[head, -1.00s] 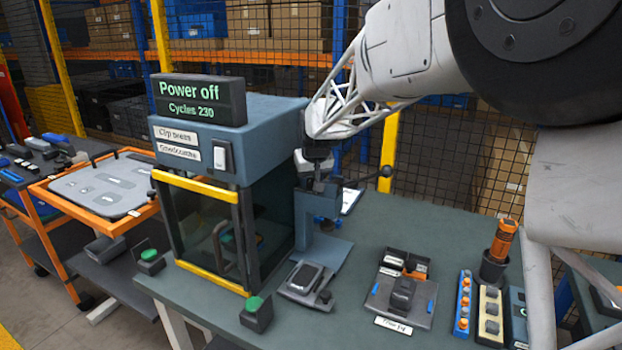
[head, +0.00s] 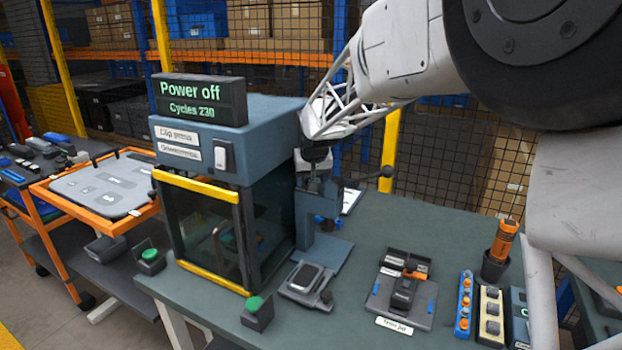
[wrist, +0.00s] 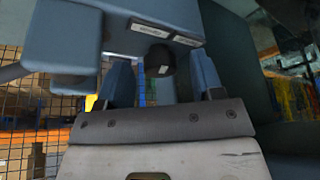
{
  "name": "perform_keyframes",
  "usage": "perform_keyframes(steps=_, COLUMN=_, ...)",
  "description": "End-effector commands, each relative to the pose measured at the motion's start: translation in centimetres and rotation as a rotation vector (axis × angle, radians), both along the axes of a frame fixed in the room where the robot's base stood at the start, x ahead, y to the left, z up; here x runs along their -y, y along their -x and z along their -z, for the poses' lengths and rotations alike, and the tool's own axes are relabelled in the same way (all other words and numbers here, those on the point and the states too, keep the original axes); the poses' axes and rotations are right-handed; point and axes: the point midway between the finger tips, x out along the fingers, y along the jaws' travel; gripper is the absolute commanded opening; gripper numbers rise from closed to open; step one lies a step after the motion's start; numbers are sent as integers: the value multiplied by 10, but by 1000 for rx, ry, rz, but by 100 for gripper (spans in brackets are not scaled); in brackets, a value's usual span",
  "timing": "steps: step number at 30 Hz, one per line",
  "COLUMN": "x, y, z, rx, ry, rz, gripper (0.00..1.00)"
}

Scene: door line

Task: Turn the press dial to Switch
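The press (head: 255,140) is a blue-grey cabinet with a dark glazed front and a yellow-edged frame. Its display (head: 203,98) reads "Power off" and "Cycles 230". In the wrist view a round black dial (wrist: 161,59) with a pale mark sits under two small label plates (wrist: 150,28), whose text is too blurred to read. My gripper (wrist: 162,76) is open, with one blue-grey finger on each side of the dial; I cannot tell whether they touch it. In the head view my gripper (head: 317,160) is beside the cabinet's right side, and the dial is not visible there.
A bench press (head: 312,215) with a black-knobbed lever (head: 387,171) stands right of the cabinet, close below my gripper. A white rocker switch (head: 221,154) is on the cabinet front. Green buttons (head: 254,304), a jig (head: 400,300) and an orange-handled tool (head: 503,240) occupy the bench.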

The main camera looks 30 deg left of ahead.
Motion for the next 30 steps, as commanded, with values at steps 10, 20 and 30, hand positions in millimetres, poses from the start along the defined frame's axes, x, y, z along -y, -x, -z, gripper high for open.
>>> perform_keyframes(steps=10, x=0, y=1, z=-2, rx=0, ry=0, rz=0, gripper=61)
perform_keyframes(steps=20, x=7, y=10, z=-30, rx=2, ry=-1, rz=0, gripper=61)
perform_keyframes(steps=30, x=16, y=22, z=-65, rx=0, ry=0, rz=0, gripper=61)
